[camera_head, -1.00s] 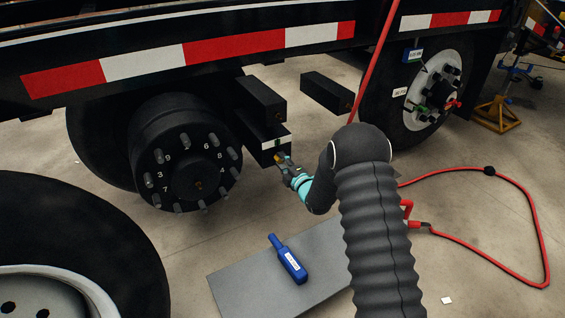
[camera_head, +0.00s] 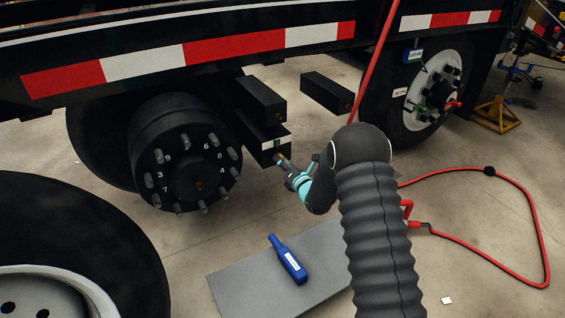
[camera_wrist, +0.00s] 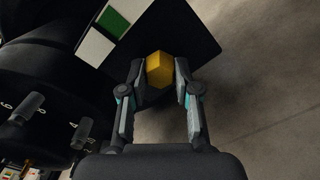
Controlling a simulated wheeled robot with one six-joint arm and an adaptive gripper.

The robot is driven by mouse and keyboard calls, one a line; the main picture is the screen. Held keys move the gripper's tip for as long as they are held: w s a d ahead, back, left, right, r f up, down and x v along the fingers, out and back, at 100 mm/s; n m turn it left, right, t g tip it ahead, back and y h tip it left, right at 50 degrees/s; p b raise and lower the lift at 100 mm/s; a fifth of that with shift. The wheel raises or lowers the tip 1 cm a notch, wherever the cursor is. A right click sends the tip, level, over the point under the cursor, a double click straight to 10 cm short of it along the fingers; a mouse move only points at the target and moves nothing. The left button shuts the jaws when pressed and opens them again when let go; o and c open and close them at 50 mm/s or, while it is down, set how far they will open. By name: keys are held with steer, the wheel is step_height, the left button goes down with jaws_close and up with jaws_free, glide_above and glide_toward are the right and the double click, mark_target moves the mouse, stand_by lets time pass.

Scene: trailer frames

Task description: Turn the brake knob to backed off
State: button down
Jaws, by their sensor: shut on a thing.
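The yellow hexagonal brake knob (camera_wrist: 159,71) is on the end face of a black box (camera_wrist: 195,35) in the wrist view. My gripper (camera_wrist: 160,80) has one fingertip on each side of the knob and is shut on it. In the head view my gripper (camera_head: 284,162) is at the end of the black box under the trailer, and the knob is mostly hidden by the fingers. A white plate with a green patch (camera_head: 277,142) is on the box just above the knob; the green patch also shows in the wrist view (camera_wrist: 114,21).
A wheel hub with numbered studs (camera_head: 190,170) is left of the box. A second black box (camera_head: 260,98) is above it. A blue tool (camera_head: 288,260) lies on a grey mat (camera_head: 235,290) below. A red hose (camera_head: 500,195) loops on the floor at right.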

steer(key=shift+n, duration=4.1)
steer(key=c, duration=0.8)
jaws_free()
steer(key=shift+d, duration=0.1)
steer(key=shift+c, duration=0.2)
